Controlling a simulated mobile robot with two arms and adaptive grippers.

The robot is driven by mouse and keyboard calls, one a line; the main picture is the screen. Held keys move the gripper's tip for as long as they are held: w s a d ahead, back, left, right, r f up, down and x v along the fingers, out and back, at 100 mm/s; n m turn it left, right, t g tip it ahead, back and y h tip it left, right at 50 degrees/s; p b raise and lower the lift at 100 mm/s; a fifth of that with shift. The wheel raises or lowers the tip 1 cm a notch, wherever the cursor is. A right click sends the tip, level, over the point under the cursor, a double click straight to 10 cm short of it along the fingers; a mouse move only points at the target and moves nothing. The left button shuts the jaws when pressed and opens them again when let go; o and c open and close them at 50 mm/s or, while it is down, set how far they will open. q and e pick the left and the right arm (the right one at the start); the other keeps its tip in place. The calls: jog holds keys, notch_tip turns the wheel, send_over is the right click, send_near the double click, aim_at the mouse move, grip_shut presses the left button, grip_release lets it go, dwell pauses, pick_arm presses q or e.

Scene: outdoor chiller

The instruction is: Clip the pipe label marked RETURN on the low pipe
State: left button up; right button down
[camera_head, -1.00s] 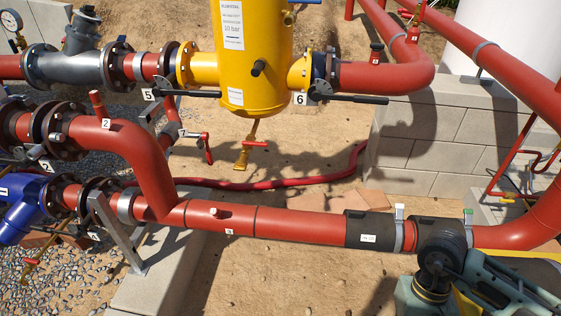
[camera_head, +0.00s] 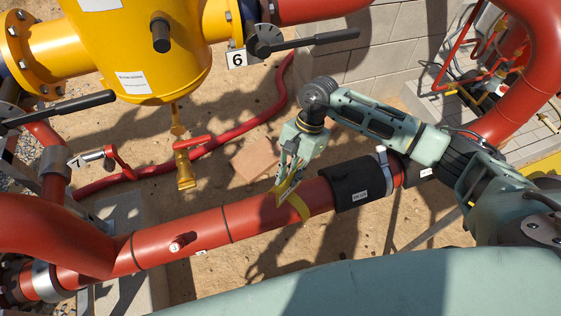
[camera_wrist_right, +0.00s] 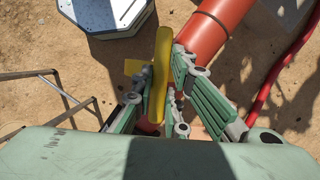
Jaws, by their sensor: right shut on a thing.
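The low red pipe (camera_head: 258,218) runs from lower left to upper right in the head view. My right gripper (camera_head: 287,188) is over its far side, left of a black sleeve. It is shut on a yellow curved pipe label (camera_head: 299,207), whose band shows against the pipe. In the right wrist view the yellow label (camera_wrist_right: 158,75) stands between the fingers of the gripper (camera_wrist_right: 157,108), beside the red pipe (camera_wrist_right: 208,30). I cannot read RETURN on it, nor tell whether it is seated on the pipe. My left gripper is not in view.
The black sleeve (camera_head: 362,182) with a small white tag surrounds the pipe to the right. A yellow tank (camera_head: 145,45), valve levers and a red hose (camera_head: 228,133) lie behind. Sandy ground is open below.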

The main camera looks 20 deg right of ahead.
pick_arm(q)
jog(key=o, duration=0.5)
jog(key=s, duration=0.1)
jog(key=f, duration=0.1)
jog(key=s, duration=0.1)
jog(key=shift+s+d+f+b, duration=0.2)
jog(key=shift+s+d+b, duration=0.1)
jog(key=shift+b, duration=0.1)
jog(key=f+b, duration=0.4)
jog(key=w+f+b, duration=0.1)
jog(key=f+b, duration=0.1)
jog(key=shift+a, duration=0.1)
pick_arm(e)
jog(key=w+f+m+t, duration=0.2)
jog(key=w+f+m, duration=0.3)
jog(key=f, duration=0.4)
jog(key=shift+w+m+y, duration=0.3)
jog(key=shift+m, duration=0.2)
